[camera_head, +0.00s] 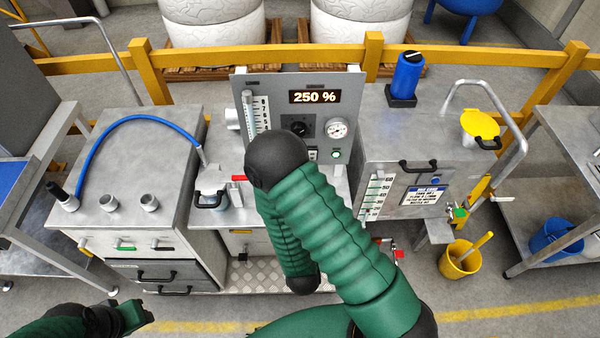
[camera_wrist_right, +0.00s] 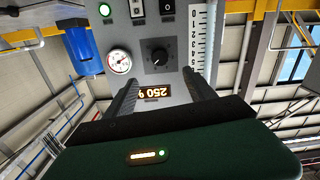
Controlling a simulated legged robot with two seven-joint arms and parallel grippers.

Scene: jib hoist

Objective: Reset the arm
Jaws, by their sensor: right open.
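My right arm (camera_head: 325,225) is green with black joints. It is raised and bent in front of the bench, and its black elbow (camera_head: 280,158) covers part of the grey control panel (camera_head: 255,85). The right gripper is hidden behind the arm in the head view. In the right wrist view the right gripper (camera_wrist_right: 162,88) has its two dark fingers apart with nothing between them, pointing toward the panel, which appears upside down. The panel's display (camera_head: 315,97) reads 250 %. My left gripper (camera_head: 135,314) is low at the lower left; its jaw opening is unclear.
A metal cabinet with a blue hose (camera_head: 130,120) stands left. A cabinet with a blue bottle (camera_head: 407,75) and yellow-lidded port (camera_head: 480,124) stands right. A yellow bucket (camera_head: 460,265) is on the floor. Yellow rails (camera_head: 215,56) run behind. Side tables flank the bench.

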